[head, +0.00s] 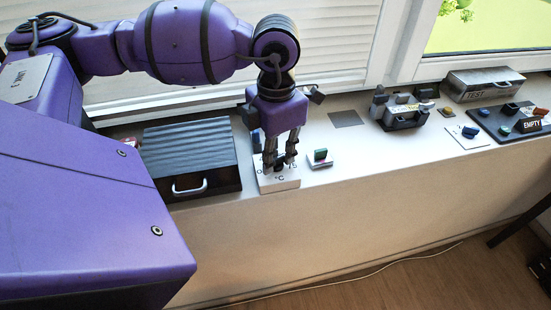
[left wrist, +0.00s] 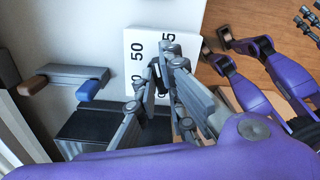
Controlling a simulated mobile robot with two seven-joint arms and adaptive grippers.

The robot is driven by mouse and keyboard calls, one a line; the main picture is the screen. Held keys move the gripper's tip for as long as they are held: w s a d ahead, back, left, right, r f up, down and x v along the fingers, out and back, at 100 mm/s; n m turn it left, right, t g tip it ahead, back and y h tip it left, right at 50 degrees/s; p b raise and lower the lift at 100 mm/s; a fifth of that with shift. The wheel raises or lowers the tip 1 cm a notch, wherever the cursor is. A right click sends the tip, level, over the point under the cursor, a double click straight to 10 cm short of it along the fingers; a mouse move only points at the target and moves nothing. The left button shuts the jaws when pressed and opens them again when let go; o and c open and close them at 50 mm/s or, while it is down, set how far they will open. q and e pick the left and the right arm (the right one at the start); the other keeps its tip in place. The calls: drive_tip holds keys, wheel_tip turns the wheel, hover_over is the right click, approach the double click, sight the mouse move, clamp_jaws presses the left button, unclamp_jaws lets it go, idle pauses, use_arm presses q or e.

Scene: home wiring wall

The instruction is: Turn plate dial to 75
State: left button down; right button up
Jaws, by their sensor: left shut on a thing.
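The white plate dial (head: 281,185) sits on the sill and bears a "°C" mark on its front part. The left wrist view shows the plate (left wrist: 135,50) with "50" and part of another number ending in 5. My left gripper (head: 280,163) points down over the plate. Its fingers are shut on the dark dial knob (left wrist: 156,78), standing on either side of it. The fingers cover much of the knob and some of the numbers, so I cannot read the exact setting.
A black box with a ribbed grey lid (head: 188,150) stands close left of the plate. A small green-topped block (head: 320,156) is close on the right. Grey connectors (head: 405,112), a "TEST" box (head: 484,84) and an "EMPTY" tray (head: 512,123) lie farther right. The sill's front edge is near.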

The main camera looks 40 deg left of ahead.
use_arm(q)
drive_tip(key=shift+f, duration=0.1)
use_arm(e)
drive_tip(key=shift+f, duration=0.1)
use_arm(q)
drive_tip(key=shift+m, duration=1)
use_arm(e)
drive_tip(key=shift+s+f, duration=0.3)
use_arm(q)
drive_tip(key=shift+m+b, duration=0.55)
drive_tip(key=shift+m, duration=0.45)
use_arm(e)
drive_tip(key=shift+s+f, duration=0.25)
drive_tip(key=shift+f, duration=0.1)
use_arm(q)
drive_tip(key=c, duration=2.3)
unclamp_jaws()
drive_tip(key=shift+m, duration=0.5)
drive_tip(key=o, duration=0.5)
drive_tip(key=shift+o, duration=0.2)
use_arm(e)
drive_tip(key=shift+s+f, duration=0.15)
drive_tip(key=shift+f, duration=0.05)
